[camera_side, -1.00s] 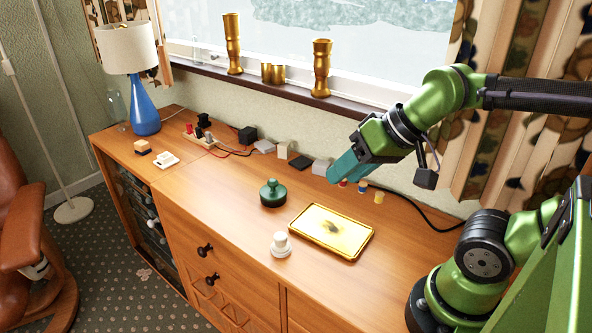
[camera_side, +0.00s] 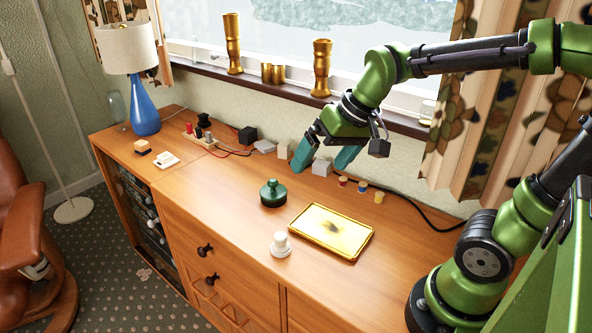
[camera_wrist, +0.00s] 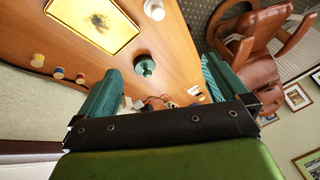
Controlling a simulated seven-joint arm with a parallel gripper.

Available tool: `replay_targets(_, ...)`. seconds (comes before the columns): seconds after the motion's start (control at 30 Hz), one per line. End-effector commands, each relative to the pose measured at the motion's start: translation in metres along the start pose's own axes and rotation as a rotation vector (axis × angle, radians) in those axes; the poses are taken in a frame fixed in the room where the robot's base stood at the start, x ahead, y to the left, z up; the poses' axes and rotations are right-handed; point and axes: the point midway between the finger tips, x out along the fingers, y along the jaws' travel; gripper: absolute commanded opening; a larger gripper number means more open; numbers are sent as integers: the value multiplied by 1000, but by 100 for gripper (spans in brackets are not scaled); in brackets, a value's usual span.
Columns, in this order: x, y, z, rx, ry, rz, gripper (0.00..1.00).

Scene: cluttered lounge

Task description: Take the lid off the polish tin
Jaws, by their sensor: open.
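A dark green round tin with a knobbed lid (camera_side: 272,194) stands upright on the wooden cabinet, left of the yellow tray; I take it for the polish tin. Its lid appears seated on it. It also shows in the wrist view (camera_wrist: 145,67), between my fingers but beyond them. My gripper (camera_side: 319,168) is open and empty, with teal fingers spread apart. It is in the air above the back of the cabinet, to the right of and higher than the green tin, not touching it. The open fingers also show in the wrist view (camera_wrist: 160,74).
A yellow tray (camera_side: 357,248) with a dark smudge and a white knobbed piece (camera_side: 281,246) stand near the tin. A blue lamp (camera_side: 145,108) stands far left.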

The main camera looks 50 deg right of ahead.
Motion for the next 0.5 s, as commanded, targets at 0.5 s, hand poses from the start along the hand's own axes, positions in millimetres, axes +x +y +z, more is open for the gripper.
replay_targets(0.5, 116, 27, -171, -210, -327, 208, 100)
